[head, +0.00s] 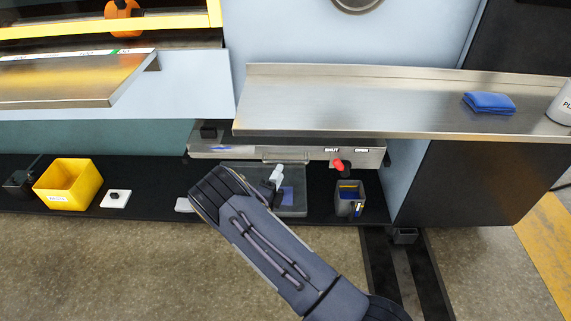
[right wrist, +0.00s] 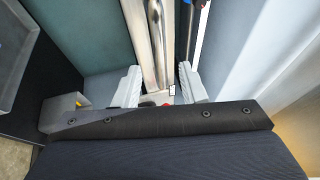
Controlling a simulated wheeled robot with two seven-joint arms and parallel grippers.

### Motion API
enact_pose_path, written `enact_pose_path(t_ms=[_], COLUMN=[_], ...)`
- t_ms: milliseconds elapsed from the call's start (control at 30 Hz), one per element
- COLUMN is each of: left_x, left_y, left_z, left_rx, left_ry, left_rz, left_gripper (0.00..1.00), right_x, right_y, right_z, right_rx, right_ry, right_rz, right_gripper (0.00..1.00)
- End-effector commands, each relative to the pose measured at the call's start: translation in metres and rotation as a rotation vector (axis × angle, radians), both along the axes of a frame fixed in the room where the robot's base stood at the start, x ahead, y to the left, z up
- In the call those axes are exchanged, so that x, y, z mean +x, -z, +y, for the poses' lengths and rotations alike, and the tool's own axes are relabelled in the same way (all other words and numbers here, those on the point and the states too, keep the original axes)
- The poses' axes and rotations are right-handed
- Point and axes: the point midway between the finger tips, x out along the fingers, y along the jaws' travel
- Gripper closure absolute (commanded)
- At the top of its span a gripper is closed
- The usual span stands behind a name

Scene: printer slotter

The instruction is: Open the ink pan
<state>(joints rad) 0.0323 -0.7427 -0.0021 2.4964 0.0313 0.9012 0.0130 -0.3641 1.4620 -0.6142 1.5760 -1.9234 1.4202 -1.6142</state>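The ink pan (head: 300,148) is a long metal drawer front below the steel shelf, with a thin handle bar on its lower edge. A red knob (head: 340,165) hangs at its right end, below the labels SHUT and OPEN. My right gripper (head: 275,178) is just below and in front of the pan's middle, its dark arm covering part of the view. In the right wrist view its two pale fingers (right wrist: 160,85) are spread apart, with bright metal bars between and beyond them. I cannot tell whether they touch. A little red shows low between the fingers. My left gripper is not in view.
The steel shelf (head: 390,105) overhangs the pan, with a blue cloth (head: 489,103) on it. On the black ledge below stand a grey tray (head: 293,206), a grey cup (head: 350,194) and a yellow bin (head: 66,185). Floor in front is clear.

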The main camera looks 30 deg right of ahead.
Motion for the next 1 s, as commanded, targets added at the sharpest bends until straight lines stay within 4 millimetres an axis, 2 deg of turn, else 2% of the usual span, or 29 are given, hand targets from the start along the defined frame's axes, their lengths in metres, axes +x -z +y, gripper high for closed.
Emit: enact_pose_path(t_ms=[100,300,700,1000], left_x=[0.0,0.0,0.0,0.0], left_y=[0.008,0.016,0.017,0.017], left_z=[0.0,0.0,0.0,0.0], left_rx=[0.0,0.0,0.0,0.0], left_ry=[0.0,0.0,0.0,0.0], left_rz=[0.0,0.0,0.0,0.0], left_gripper=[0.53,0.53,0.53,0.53], right_x=[0.011,0.027,0.033,0.033], right_y=[-0.002,-0.007,-0.011,-0.01], right_z=[-0.019,-0.04,-0.048,-0.048], right_rx=[0.004,0.005,0.005,0.006], right_ry=[0.006,0.005,0.003,0.004], right_rz=[-0.005,-0.005,-0.001,-0.002], right_gripper=[0.62,0.62,0.62,1.0])
